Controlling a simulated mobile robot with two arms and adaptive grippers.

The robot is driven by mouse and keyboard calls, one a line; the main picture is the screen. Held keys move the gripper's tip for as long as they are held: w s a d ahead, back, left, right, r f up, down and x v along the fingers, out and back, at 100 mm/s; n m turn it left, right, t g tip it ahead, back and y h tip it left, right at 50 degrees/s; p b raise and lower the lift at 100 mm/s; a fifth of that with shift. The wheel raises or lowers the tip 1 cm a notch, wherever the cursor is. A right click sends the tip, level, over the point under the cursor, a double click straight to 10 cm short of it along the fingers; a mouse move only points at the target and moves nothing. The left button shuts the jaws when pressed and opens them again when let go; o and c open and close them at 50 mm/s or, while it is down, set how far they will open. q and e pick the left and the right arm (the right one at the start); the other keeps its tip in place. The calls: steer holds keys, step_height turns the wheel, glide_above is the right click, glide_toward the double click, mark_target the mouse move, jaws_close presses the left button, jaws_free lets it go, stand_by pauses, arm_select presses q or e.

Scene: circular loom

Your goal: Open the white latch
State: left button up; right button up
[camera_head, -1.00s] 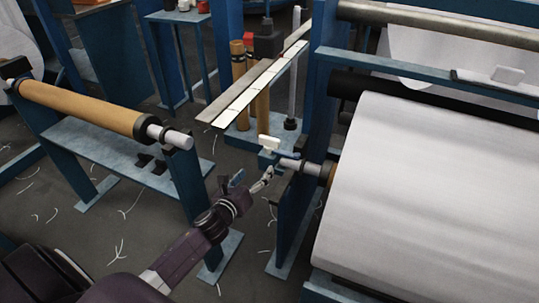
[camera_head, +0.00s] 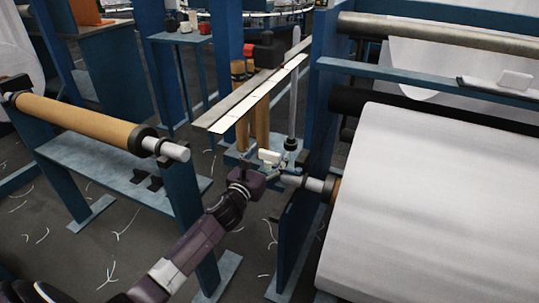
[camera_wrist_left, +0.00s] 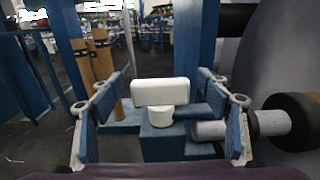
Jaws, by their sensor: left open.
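The white latch (camera_head: 269,157) is a small white T-shaped handle on a blue block, beside the metal end of the roller shaft (camera_head: 300,181). In the left wrist view the latch (camera_wrist_left: 160,95) stands upright, centred between the two blue-padded fingers. My left gripper (camera_head: 266,166) is at the latch in the head view, partly overlapping its block. In the left wrist view the left gripper (camera_wrist_left: 163,118) is open, with gaps between the latch and both fingers. The shaft end lies behind the right finger. My right gripper is not in view.
A large white roll (camera_head: 430,200) on a blue frame fills the right side. A brown roll (camera_head: 85,120) on a blue stand (camera_head: 120,167) is at the left. A long flat bar (camera_head: 255,95) extends above and behind the latch. Grey floor with white scraps lies between.

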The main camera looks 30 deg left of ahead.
arm_select(q)
steer(key=shift+w, duration=0.4)
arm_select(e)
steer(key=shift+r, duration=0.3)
arm_select(q)
steer(key=shift+c, duration=0.5)
steer(key=c, duration=1.6)
steer(key=shift+c, duration=0.2)
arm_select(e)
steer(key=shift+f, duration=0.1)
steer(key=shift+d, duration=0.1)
